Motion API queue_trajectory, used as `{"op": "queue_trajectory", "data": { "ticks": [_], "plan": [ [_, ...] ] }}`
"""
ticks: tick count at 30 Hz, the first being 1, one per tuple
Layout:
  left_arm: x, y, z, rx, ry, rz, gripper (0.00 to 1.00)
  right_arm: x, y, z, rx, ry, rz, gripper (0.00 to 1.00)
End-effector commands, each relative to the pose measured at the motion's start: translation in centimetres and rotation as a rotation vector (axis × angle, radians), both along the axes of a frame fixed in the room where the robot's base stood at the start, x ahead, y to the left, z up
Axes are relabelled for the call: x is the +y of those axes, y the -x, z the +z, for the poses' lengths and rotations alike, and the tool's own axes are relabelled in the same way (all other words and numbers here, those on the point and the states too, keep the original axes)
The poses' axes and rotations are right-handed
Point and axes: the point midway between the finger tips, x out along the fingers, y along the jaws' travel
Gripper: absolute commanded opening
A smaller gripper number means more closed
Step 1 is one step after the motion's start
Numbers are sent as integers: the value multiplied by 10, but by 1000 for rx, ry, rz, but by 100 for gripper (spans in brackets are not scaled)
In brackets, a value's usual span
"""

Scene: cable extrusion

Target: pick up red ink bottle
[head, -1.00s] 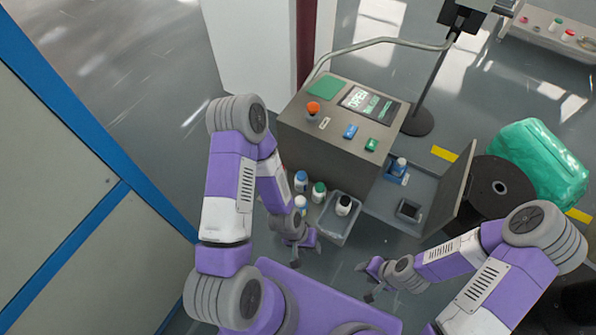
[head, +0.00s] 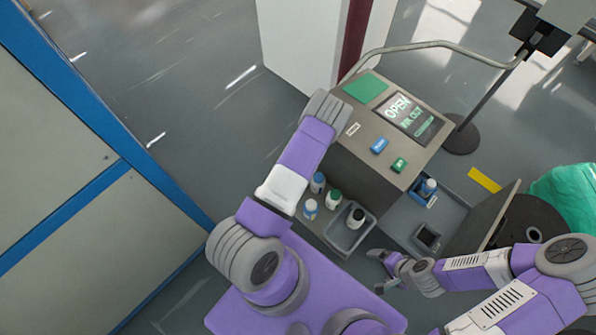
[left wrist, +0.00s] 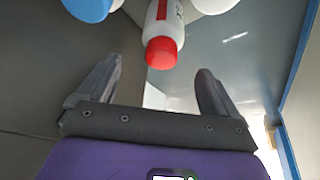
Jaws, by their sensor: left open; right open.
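The red ink bottle, white with a red cap (left wrist: 162,52), shows in the left wrist view near the top middle. My left gripper (left wrist: 162,85) is open around empty space, its fingers to either side of the line to the red cap, with nothing held. I cannot tell how far the cap is from the fingertips. In the head view I cannot pick out the red bottle, and the left gripper is hidden behind my left arm. My right gripper (head: 379,270) is open and empty, right of the grey bin.
Beside the red bottle is a blue-capped bottle (left wrist: 90,8).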

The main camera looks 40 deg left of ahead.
Motion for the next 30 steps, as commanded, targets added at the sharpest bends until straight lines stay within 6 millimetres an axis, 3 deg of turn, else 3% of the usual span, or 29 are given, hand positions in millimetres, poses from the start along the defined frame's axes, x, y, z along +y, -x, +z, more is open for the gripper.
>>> {"op": "queue_trajectory", "data": {
  "ticks": [15, 24, 30],
  "plan": [
    [18, -18, -64, -2, -3, 3, 93, 0, 0, -31, -1, 0, 0, 93],
    [19, -20, -67, -2, -3, 3, 93, 0, 0, -31, -1, 0, 0, 93],
    [19, -19, -67, -2, -3, 3, 64, 0, 0, -31, -1, 0, 0, 93]
  ]
}}
